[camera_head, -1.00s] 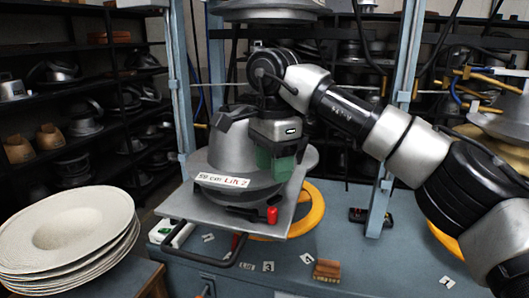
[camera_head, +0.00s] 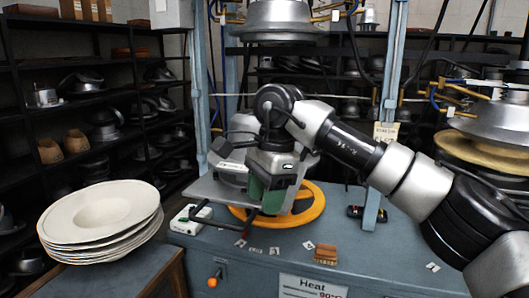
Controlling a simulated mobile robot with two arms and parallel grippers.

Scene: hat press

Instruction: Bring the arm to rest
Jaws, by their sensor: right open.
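My right arm reaches in from the right. My right gripper (camera_head: 268,200), with a green part at its wrist end, hangs in front of the press at centre. It is open; its fingertips are hard to make out against the dark handle. Behind it, a grey metal mould (camera_head: 237,140) is partly hidden by the gripper and arm. The mould's tray (camera_head: 208,188) has a black bar handle (camera_head: 222,224) at its front. I cannot tell whether the gripper touches the handle. My left gripper is not in view.
A yellow ring (camera_head: 308,208) lies on the blue-grey press table (camera_head: 350,245). A stack of pale hats (camera_head: 100,215) stands at left. The upper press head (camera_head: 275,20) hangs above. A blue post (camera_head: 385,120) stands beside my arm. Shelves with moulds line the back.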

